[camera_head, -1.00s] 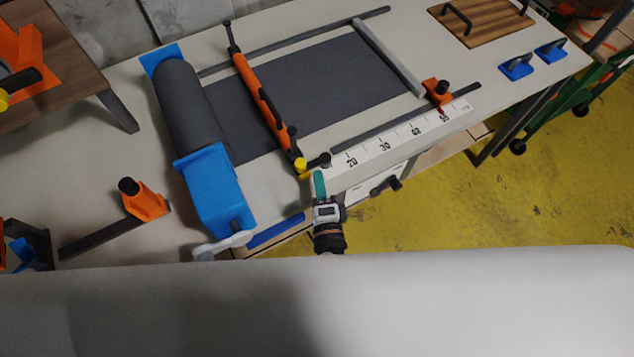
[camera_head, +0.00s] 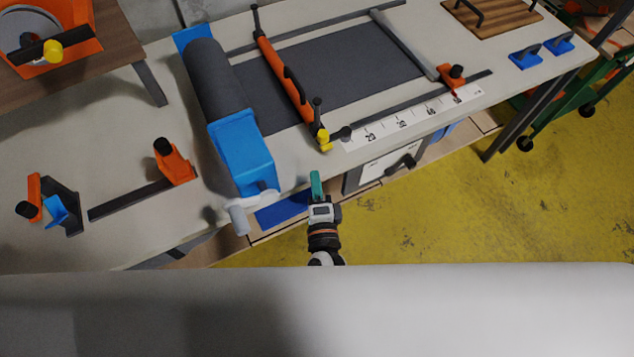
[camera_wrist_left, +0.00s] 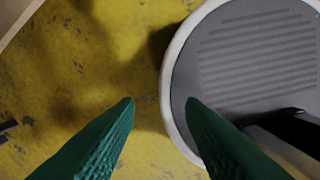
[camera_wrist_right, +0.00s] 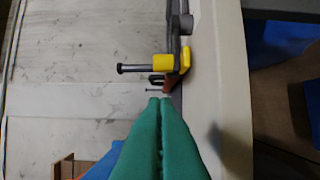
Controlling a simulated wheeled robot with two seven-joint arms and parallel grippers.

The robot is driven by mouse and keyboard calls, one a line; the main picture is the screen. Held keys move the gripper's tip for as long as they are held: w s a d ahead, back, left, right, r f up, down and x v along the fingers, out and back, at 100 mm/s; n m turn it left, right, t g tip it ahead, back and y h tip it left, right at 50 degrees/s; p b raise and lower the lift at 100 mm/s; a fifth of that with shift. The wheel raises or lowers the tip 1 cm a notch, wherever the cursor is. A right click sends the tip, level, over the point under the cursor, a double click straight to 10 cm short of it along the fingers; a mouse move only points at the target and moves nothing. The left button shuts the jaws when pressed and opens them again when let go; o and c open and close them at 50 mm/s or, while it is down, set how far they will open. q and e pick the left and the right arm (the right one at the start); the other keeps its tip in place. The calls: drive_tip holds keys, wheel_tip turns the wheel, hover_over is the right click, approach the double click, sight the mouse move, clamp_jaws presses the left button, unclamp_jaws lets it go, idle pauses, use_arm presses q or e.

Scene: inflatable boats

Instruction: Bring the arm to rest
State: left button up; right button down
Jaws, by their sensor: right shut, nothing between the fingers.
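My right gripper (camera_head: 316,186) hangs at the front edge of the workbench in the head view, below the yellow end of the orange cutting bar. In the right wrist view its green fingers (camera_wrist_right: 161,105) are pressed together with nothing between them. My left gripper is outside the head view. In the left wrist view its green fingers (camera_wrist_left: 160,104) stand apart and empty, above the yellow floor and beside a round grey ribbed surface with a pale rim (camera_wrist_left: 172,70).
The workbench (camera_head: 120,225) carries a dark fabric roll (camera_head: 213,80), the orange cutting bar (camera_head: 285,75), a white ruler strip (camera_head: 415,116) and orange clamps (camera_head: 174,165). A drawer unit (camera_head: 385,165) is under the bench, right of my right gripper. Yellow floor (camera_head: 480,210) lies open at the right.

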drive_tip(key=s+d+f+n+g, duration=0.2)
drive_tip(key=s+f+n+g, duration=0.15)
drive_tip(key=f, duration=0.55)
drive_tip(key=s+d+f+n+g+y, duration=0.1)
drive_tip(key=s+d+f+n+g, duration=0.2)
drive_tip(key=s+f+n, duration=0.35)
drive_tip(key=s+d+f+n+g, duration=0.2)
drive_tip(key=s+f+g, duration=0.1)
drive_tip(key=f, duration=0.7)
use_arm(q)
drive_tip(key=shift+w+d, duration=0.4)
drive_tip(key=shift+w, duration=0.05)
use_arm(e)
drive_tip(key=s+d+f+n+g+h, duration=0.1)
drive_tip(key=s+d+f+n+g, duration=0.2)
drive_tip(key=s+d+f, duration=0.3)
drive_tip(key=s+d+f+n+g+h, duration=0.1)
drive_tip(key=s+d+f+n+g, duration=0.3)
drive_tip(key=s+d, duration=0.6)
drive_tip(key=s+f, duration=0.2)
drive_tip(key=s, duration=0.3)
drive_tip(key=shift+s+d+f+h, duration=0.15)
drive_tip(key=shift+f+h, duration=0.05)
drive_tip(key=shift+h, duration=0.2)
